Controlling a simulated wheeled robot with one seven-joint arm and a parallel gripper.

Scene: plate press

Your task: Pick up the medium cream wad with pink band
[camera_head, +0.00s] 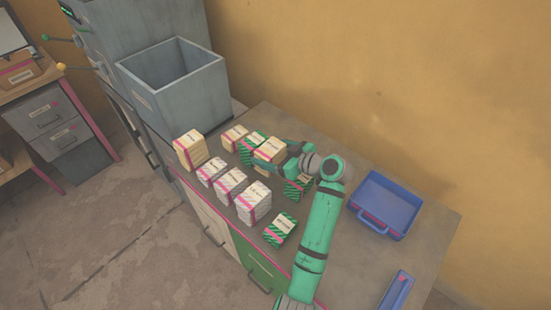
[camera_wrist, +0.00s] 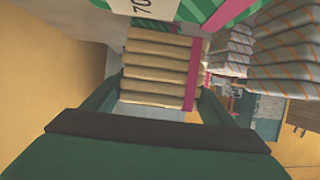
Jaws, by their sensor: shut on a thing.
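The medium cream wad with pink band (camera_head: 269,149) is at the back of the counter group, in front of my gripper (camera_head: 277,157) in the head view. In the wrist view the cream wad (camera_wrist: 155,68) shows its stacked layers between the two green fingers, with its pink band at the right. My gripper is shut on it. Whether it is clear of the counter, I cannot tell. A smaller cream wad (camera_head: 234,137) and a taller cream wad (camera_head: 190,149), both pink-banded, stand to its left.
Green-striped wads (camera_head: 280,229) and white striped wads (camera_head: 253,203) stand close by on the counter (camera_head: 333,262). A grey open bin (camera_head: 180,95) is at the back left. A blue tray (camera_head: 385,205) lies right of my arm, and a smaller blue object (camera_head: 397,290) nearer.

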